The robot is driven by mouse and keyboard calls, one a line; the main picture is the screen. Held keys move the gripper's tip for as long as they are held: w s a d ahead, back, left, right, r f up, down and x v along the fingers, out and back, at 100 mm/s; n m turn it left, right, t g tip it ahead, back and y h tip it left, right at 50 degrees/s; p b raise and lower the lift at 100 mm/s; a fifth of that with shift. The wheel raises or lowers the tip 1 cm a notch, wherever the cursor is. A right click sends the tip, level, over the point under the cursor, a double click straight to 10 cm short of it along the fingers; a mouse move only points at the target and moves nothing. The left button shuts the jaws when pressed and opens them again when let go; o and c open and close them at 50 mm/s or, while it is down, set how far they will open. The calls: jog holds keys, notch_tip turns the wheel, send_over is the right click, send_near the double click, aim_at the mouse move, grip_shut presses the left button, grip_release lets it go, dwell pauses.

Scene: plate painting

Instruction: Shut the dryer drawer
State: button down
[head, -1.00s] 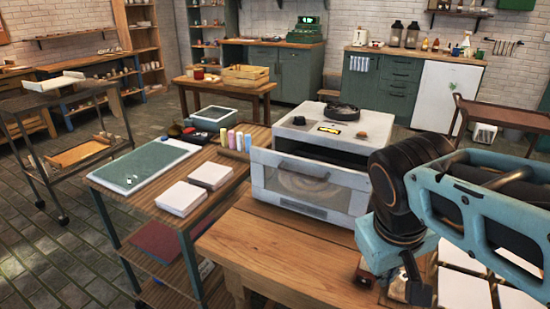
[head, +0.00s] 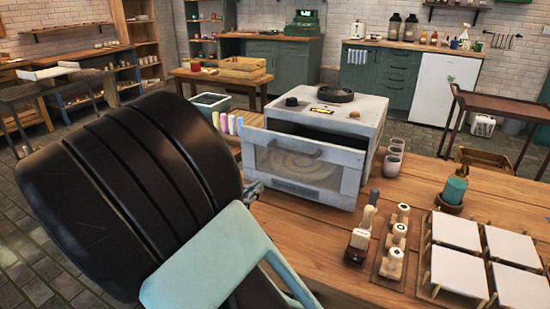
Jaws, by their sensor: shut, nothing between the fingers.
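The dryer (head: 345,112) is a white box on the wooden worktable. Its drawer (head: 290,165) has a pale front with a window and a dark handle. The drawer stands pulled out toward me, with a dark gap between its front and the dryer body. My arm fills the lower left and hides most of my gripper (head: 254,190). Only a small grey part of the gripper shows, beside the left lower edge of the drawer front. It looks shut and empty; whether it touches the drawer I cannot tell.
Stamps (head: 398,235), a brush (head: 360,235), a green candle-like item (head: 455,188) and white tiles on a rack (head: 455,230) occupy the table's right side. The tabletop (head: 310,225) in front of the drawer is clear.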

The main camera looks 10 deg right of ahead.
jog(key=a+f+n, duration=0.1)
jog(key=a+n, duration=0.1)
jog(key=t+b, duration=0.1)
jog(key=b, duration=0.3)
send_near(278, 163)
jog(key=shift+y, duration=0.4)
jog(key=x, duration=0.7)
jog(key=shift+s+r, duration=0.1)
jog(key=shift+r, duration=0.05)
jog(key=shift+d+r, duration=0.1)
jog(key=shift+d, duration=0.05)
